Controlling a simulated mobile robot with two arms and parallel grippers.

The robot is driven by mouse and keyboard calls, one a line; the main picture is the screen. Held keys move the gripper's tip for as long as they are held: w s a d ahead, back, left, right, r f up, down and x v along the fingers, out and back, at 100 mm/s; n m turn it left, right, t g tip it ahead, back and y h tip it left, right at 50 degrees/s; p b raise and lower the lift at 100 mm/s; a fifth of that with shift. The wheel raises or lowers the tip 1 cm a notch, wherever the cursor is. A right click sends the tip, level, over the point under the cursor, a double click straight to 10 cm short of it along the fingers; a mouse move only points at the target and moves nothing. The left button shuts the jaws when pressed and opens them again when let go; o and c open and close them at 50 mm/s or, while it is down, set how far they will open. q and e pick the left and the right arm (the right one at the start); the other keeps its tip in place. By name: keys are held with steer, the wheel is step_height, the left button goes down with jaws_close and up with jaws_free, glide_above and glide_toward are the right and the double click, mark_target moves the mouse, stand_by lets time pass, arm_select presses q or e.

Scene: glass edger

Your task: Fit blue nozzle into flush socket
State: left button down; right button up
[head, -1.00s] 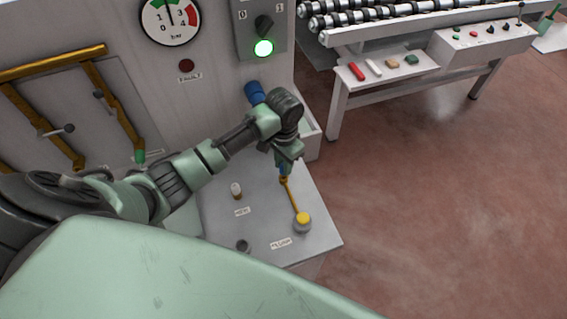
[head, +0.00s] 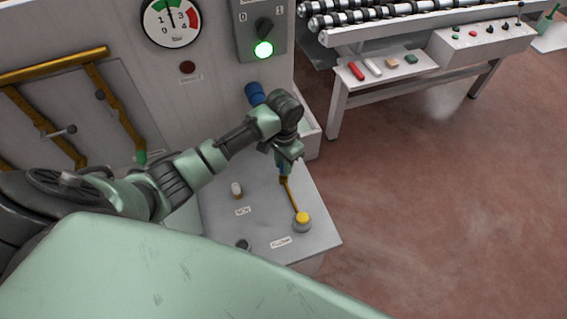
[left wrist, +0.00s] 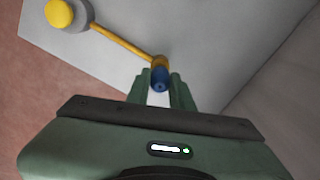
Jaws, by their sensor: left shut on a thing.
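My left gripper (head: 285,172) is shut on the blue nozzle (left wrist: 160,77), over the far end of the grey bench top. A little blue shows below the fingers in the head view. An ochre collar and a thin yellow line (head: 291,197) run from the nozzle to a yellow-capped grey post (head: 302,219). A dark round socket (head: 243,244) is in the bench top near its front edge. A label (head: 281,242), blurred but seeming to read FLUSH, lies between socket and post. The nozzle is apart from this socket. My right gripper is not in view.
A white-topped peg (head: 237,189) stands on the bench top (head: 262,222). A blue cylinder (head: 254,92) is on the machine wall behind my arm. The gauge (head: 171,22) and green lamp (head: 263,49) are above. Open floor lies to the right.

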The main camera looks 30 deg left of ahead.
arm_select(q)
steer(key=shift+f+b, duration=0.4)
steer(key=shift+f, duration=1.1)
steer(key=c, duration=1.1)
jaws_free()
steer(key=shift+c, duration=0.2)
step_height(320, 180, up, 8)
steer(key=shift+f+b, duration=0.15)
steer(key=shift+b, duration=0.7)
